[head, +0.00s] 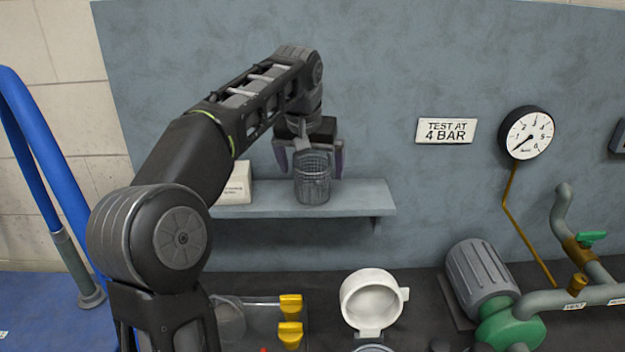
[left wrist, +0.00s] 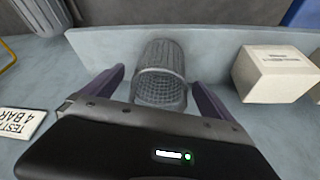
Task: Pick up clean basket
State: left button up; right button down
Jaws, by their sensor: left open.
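The clean basket (head: 312,180) is a grey mesh cylinder standing upright on a grey wall shelf (head: 362,198). My left gripper (head: 310,165) is open above and around the top of the basket, with one purple-grey finger at each side of it. In the left wrist view the basket (left wrist: 161,75) shows between the two spread fingers of my left gripper (left wrist: 160,85), its open mesh mouth towards the camera. Gaps show between the basket and both fingers. My right gripper is not in view.
A white box (head: 236,184) stands left of the basket on the shelf, partly behind my arm. A "TEST AT 4 BAR" sign (head: 447,131) and a gauge (head: 528,134) hang to the right. Below are a white housing (head: 372,300), yellow-handled parts (head: 290,320) and a motor (head: 480,272).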

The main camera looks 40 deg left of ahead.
pick_arm(q)
jog(key=p+x, duration=0.1)
jog(key=x, duration=0.4)
jog(key=shift+s, duration=0.1)
dwell(0.4)
jog(key=c, duration=1.6)
jog(key=shift+r, duration=0.15)
jog(key=shift+r, duration=0.3)
notch_tip(320, 180, up, 9)
jog(key=shift+r+p, duration=0.15)
jog(key=shift+p, duration=0.75)
